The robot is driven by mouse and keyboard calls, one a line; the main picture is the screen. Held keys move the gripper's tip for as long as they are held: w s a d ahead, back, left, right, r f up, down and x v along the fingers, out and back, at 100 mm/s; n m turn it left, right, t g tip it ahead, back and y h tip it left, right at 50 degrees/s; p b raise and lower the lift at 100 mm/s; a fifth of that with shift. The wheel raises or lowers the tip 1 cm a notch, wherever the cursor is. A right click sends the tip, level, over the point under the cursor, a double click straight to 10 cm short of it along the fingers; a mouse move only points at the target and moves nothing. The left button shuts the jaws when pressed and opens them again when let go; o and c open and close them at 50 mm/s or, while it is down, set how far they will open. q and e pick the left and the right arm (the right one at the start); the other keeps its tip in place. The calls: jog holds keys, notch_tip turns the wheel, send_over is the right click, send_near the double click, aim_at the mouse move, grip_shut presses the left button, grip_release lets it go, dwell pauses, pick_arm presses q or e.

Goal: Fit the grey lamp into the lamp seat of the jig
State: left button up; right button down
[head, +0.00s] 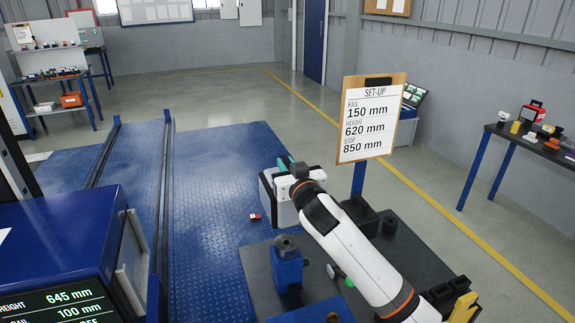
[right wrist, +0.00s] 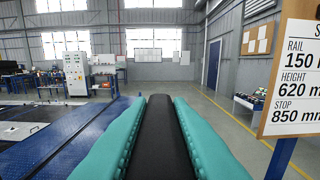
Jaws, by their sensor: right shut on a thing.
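My right arm reaches in from the lower right of the head view. Its gripper (head: 284,165) is over the far left edge of a dark worktop (head: 420,254). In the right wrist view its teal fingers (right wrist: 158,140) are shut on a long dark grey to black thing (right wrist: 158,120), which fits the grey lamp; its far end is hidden. A blue block with a black round top (head: 288,268) stands on the worktop, left of my forearm. Black fixture blocks (head: 362,216) stand right of the arm. I cannot tell which part is the lamp seat. My left gripper is not in view.
A set-up board (head: 371,118) on a blue post stands close beyond the gripper. A blue cabinet with a screen (head: 60,303) is at lower left. A small red item (head: 255,217) lies on the blue ramp plate (head: 215,205). Benches stand far left and right.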

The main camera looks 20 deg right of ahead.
jog(key=shift+f, duration=0.4)
jog(key=shift+f+b, duration=0.35)
jog(key=shift+b, duration=0.15)
jog(key=shift+f+b, duration=0.65)
jog(key=shift+f, duration=0.25)
jog(key=shift+f+b, duration=0.6)
jog(key=shift+f, duration=0.3)
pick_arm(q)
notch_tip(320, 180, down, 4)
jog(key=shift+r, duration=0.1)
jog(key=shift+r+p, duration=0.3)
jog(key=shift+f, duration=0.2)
pick_arm(e)
jog(key=shift+f, duration=0.2)
